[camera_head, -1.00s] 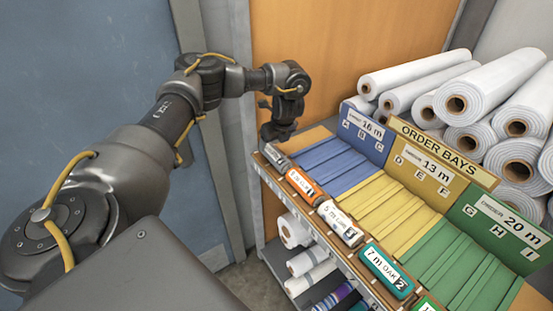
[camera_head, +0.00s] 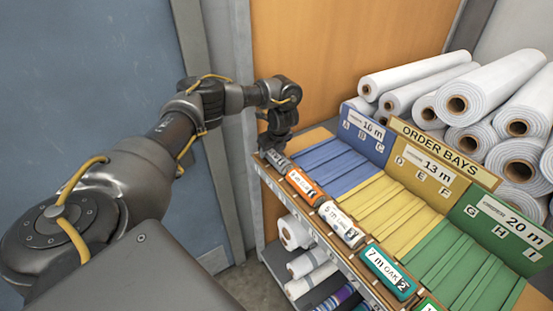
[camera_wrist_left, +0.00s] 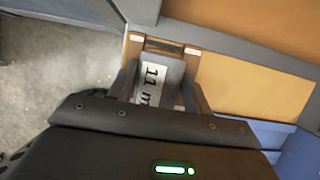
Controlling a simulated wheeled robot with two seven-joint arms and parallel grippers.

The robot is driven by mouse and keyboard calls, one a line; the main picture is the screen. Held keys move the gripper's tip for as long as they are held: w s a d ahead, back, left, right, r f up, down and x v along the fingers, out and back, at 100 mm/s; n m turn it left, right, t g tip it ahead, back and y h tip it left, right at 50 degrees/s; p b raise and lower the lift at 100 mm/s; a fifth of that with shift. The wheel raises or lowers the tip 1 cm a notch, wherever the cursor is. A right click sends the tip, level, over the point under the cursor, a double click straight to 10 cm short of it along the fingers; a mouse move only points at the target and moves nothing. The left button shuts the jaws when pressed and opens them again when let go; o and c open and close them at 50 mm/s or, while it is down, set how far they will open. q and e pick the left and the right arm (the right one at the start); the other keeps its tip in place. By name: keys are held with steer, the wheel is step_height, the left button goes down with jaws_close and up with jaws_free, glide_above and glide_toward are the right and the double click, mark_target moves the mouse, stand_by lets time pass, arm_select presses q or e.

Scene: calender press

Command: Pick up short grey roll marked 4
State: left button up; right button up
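The short grey roll (camera_head: 281,163) lies at the far left end of the row on the front ledge. In the head view my left gripper (camera_head: 274,147) is down over it and hides most of it. The fingers of my left gripper (camera_wrist_left: 161,90) stand on either side of the roll, apparently open with small gaps. My right gripper is not in view.
An orange roll (camera_head: 305,186), a white roll (camera_head: 340,225) and a teal roll (camera_head: 388,271) follow along the ledge. Behind are blue (camera_head: 335,165), yellow (camera_head: 395,210) and green (camera_head: 455,265) bays. An orange panel (camera_head: 340,45) stands behind my left gripper.

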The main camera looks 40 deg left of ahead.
arm_select(q)
steer(key=c, duration=0.5)
steer(key=shift+c, duration=0.2)
steer(key=shift+r, duration=0.5)
step_height(320, 180, up, 2)
steer(key=shift+r+p, duration=0.2)
steer(key=shift+p, duration=0.15)
steer(key=s+d+r+p, duration=0.1)
steer(key=s+d+r, duration=0.5)
steer(key=s+r, duration=0.3)
steer(key=s, duration=0.3)
steer(key=shift+s+d+r, duration=0.15)
steer(key=shift+s+r, duration=0.15)
steer(key=shift+r, duration=0.05)
